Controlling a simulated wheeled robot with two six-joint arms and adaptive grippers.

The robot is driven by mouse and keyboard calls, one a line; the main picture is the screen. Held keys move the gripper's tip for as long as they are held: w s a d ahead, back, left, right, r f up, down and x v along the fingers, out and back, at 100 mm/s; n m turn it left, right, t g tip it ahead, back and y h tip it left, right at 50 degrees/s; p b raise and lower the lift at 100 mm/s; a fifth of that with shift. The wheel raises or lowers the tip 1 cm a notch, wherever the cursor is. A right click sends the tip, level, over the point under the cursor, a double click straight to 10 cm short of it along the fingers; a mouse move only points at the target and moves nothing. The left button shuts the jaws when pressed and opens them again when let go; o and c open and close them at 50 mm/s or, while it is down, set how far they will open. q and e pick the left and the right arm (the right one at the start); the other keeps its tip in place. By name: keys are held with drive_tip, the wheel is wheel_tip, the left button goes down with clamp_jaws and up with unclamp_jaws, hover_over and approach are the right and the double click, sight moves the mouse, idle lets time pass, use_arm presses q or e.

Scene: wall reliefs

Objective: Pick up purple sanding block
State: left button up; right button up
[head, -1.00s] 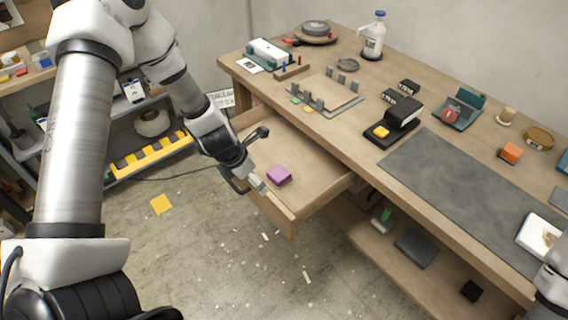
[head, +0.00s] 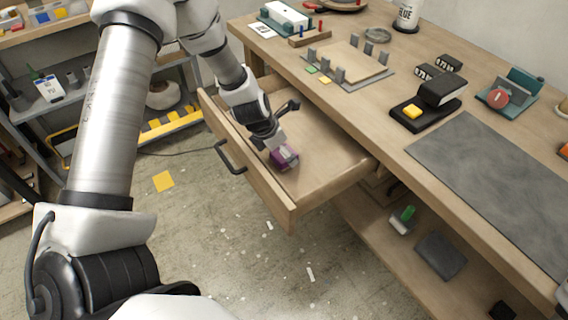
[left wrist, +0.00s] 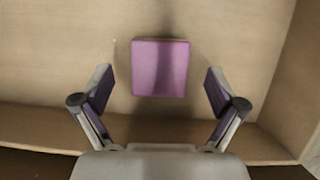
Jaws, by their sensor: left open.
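The purple sanding block (head: 284,157) lies in the open wooden drawer (head: 327,168). In the left wrist view the block (left wrist: 160,68) lies flat on the drawer floor, ahead of and between the fingers. My left gripper (left wrist: 160,84) is open, with one finger on each side of the block and a gap on both sides. In the head view my left gripper (head: 277,148) is inside the drawer over the block and partly covers it. My right gripper is not in view.
The drawer's front panel (head: 250,172) and side walls stand close around my left gripper. The workbench (head: 400,140) above holds a stapler-like black tool (head: 430,100), a fixture with grey posts (head: 345,68) and a dark mat (head: 490,185). The drawer floor around the block is clear.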

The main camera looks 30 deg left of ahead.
use_arm(q)
drive_tip(key=shift+b+x, duration=0.4)
drive_tip(key=shift+x, duration=0.7)
drive_tip(key=shift+f, duration=0.15)
drive_tip(key=shift+r, duration=0.2)
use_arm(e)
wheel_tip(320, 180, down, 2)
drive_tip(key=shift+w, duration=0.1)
use_arm(q)
drive_tip(key=c, duration=1.4)
drive_tip(key=shift+s+r, duration=0.1)
drive_tip(key=shift+r, duration=0.05)
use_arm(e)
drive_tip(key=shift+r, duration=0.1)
use_arm(q)
wheel_tip(320, 180, up, 18)
drive_tip(key=p, duration=1.6)
drive_tip(key=shift+p, duration=0.4)
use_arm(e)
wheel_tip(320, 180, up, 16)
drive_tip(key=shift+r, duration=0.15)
